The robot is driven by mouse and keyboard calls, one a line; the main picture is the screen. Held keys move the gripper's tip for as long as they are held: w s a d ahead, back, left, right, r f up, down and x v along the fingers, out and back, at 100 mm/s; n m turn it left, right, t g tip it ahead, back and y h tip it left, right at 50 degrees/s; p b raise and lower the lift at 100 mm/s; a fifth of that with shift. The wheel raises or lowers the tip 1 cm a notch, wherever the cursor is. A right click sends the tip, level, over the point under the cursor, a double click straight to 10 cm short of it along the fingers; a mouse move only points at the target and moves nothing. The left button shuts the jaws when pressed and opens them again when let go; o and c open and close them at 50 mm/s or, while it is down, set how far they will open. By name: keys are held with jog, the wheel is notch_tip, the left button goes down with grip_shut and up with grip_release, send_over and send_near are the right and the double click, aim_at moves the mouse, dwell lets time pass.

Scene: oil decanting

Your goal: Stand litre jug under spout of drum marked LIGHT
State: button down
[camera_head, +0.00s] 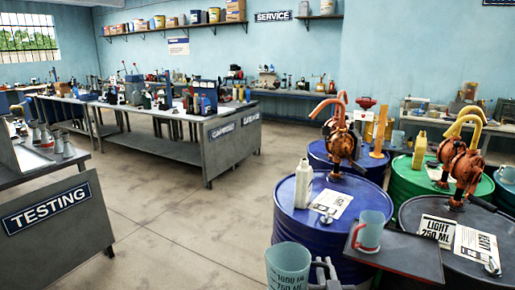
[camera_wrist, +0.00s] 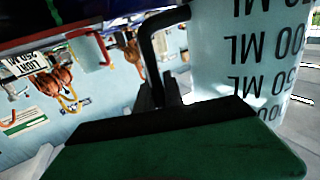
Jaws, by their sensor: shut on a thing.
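The litre jug (camera_head: 287,268), pale blue-green with black markings, is at the bottom of the head view, in front of the blue drum. My gripper (camera_head: 326,272) is beside it, shut on its dark handle (camera_wrist: 150,35). In the wrist view the jug (camera_wrist: 250,60) looks inverted, with upside-down lettering. The LIGHT 250 ML sign (camera_head: 435,230) stands at the left edge of the dark drum (camera_head: 412,212) on the right. An orange pump (camera_head: 461,165) with a yellow curved spout (camera_head: 466,122) rises from that drum. The jug is apart from it, to the left.
A smaller jug with a red handle (camera_head: 369,232) stands on the dark shelf (camera_head: 415,257) before the drums. The blue drum (camera_head: 290,225) carries a cream bottle (camera_head: 303,184) and a red-spouted pump (camera_head: 342,145). Green drums stand behind. Open floor (camera_head: 185,225) lies left.

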aim_at(310, 270)
jog(key=a, duration=0.2)
jog(key=a+f+n+y, duration=0.1)
jog(key=shift+a+y, duration=0.3)
jog(key=shift+a, duration=0.1)
jog(key=f, duration=0.1)
jog(key=s+f, duration=0.1)
jog(key=f, duration=0.1)
jog(key=shift+s+a+f, duration=0.1)
jog(key=shift+s+f, duration=0.05)
jog(key=shift+s, duration=0.15)
notch_tip(310, 270, up, 6)
jog(key=s, duration=0.2)
jog(key=shift+s+f, duration=0.15)
jog(key=shift+s, duration=0.25)
